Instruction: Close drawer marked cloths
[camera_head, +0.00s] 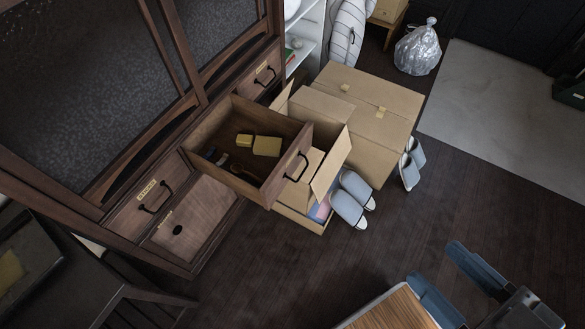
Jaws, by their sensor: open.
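A dark wooden drawer (286,178) is pulled far out of the middle of the cabinet, with a dark handle on its front. I cannot make out a label on it. It holds yellowish blocks (266,146) and other small items. A closed drawer with a yellow label (147,189) is left of it, and another closed labelled drawer (262,74) is right of it; I cannot read either label with certainty. My gripper (435,264) is at the lower right with its two blue fingers apart, empty, well away from the open drawer.
Open cardboard boxes (375,122) stand close against the open drawer's right side. Grey slippers (349,207) lie on the floor in front of them. A wood-topped surface (392,309) is at the bottom edge, a dark table (75,285) at lower left. Floor between is clear.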

